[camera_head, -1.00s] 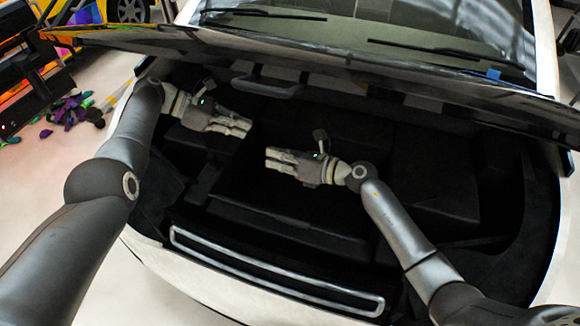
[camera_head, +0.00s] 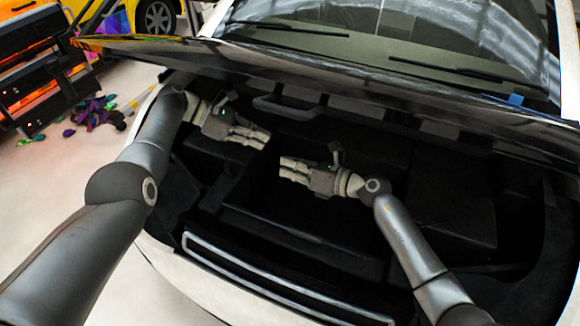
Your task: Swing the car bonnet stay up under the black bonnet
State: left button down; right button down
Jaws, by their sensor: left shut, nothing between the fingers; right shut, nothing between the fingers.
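The black bonnet (camera_head: 330,75) is raised and stretches across the top of the engine bay, seen nearly edge-on. I cannot clearly make out a separate bonnet stay; a dark curved bar (camera_head: 288,108) shows at the back of the bay under the bonnet. My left gripper (camera_head: 266,137) is shut and empty over the left middle of the bay, its fingers pointing right. My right gripper (camera_head: 283,168) is shut and empty, a little lower and to the right, its fingers pointing left. The two grippers are apart and neither visibly touches the bonnet.
The black engine bay (camera_head: 440,200) is boxed in by covers and a pale front trim strip (camera_head: 280,283). The windscreen (camera_head: 400,40) lies behind the bonnet. A dark rack (camera_head: 45,85), colourful scraps (camera_head: 95,112) and a yellow car (camera_head: 150,15) stand at the left.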

dwell(0.7)
pick_arm(q)
jog(key=c, duration=1.3)
grip_release()
